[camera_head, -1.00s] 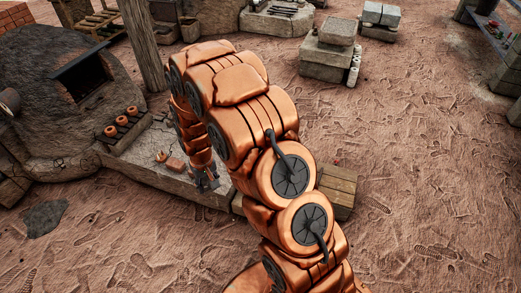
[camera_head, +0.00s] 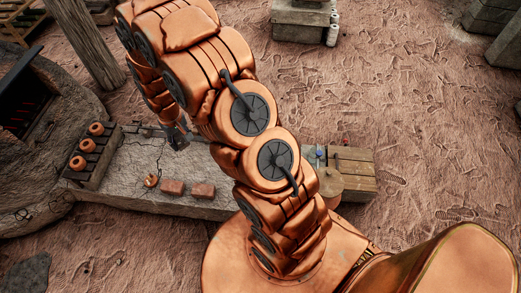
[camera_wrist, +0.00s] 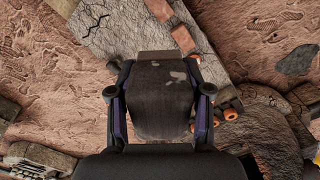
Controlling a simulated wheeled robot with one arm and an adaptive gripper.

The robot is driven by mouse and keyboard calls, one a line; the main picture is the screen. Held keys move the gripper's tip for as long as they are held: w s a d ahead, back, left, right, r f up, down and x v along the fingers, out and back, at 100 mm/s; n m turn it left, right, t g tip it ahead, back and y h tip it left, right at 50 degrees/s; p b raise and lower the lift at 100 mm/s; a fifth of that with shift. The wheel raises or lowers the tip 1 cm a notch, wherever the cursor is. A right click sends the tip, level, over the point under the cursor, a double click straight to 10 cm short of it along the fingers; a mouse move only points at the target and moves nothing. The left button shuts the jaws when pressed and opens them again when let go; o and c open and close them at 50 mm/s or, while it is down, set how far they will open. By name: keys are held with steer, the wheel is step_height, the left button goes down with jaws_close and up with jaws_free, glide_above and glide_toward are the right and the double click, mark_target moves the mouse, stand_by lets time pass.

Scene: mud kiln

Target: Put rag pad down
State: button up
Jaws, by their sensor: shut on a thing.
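The rag pad (camera_wrist: 158,98) is a dark brown, worn block with pale patches, seen in the wrist view between the two fingers. My gripper (camera_wrist: 158,100) is shut on it, with a finger along each side. In the head view my gripper (camera_head: 177,135) is small and mostly hidden by my arm, above the far edge of the stone bench (camera_head: 150,200). The pad cannot be made out clearly in the head view. In the wrist view the bench (camera_wrist: 120,30) lies below and beyond the pad.
Two bricks (camera_head: 172,187) and a small orange pot (camera_head: 151,181) sit on the bench. A dark rack with several orange pots (camera_head: 96,128) is at its left, beside the kiln (camera_head: 40,120). A wooden box (camera_head: 352,170) adjoins the right end. Bare bench lies around the bricks.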

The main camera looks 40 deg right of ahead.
steer(key=w+d+f+n+b, duration=0.2)
steer(key=w+d+f+b, duration=0.1)
steer(key=d+f+b, duration=0.8)
steer(key=w+d+f+n+b, duration=0.2)
steer(key=d+f+b, duration=0.5)
steer(key=d+f, duration=0.7)
steer(key=s+d+f+n+b, duration=0.25)
steer(key=d+f+b, duration=0.45)
steer(key=d+f, duration=0.35)
steer(key=s+d+f+n+b, duration=0.1)
steer(key=s+d+f+b, duration=0.2)
steer(key=d+f+b, duration=0.7)
steer(key=shift+w+a+f+b, duration=0.1)
steer(key=shift+a+f+b, duration=0.05)
steer(key=shift+f, duration=1.65)
steer(key=shift+a+f+b, duration=0.15)
steer(key=shift+a+f, duration=0.05)
steer(key=shift+f, duration=1.55)
steer(key=shift+w+a+f+b, duration=0.1)
steer(key=shift+a+f+b, duration=0.05)
steer(key=shift+f, duration=1.65)
steer(key=shift+f, duration=0.1)
steer(key=o, duration=1.1)
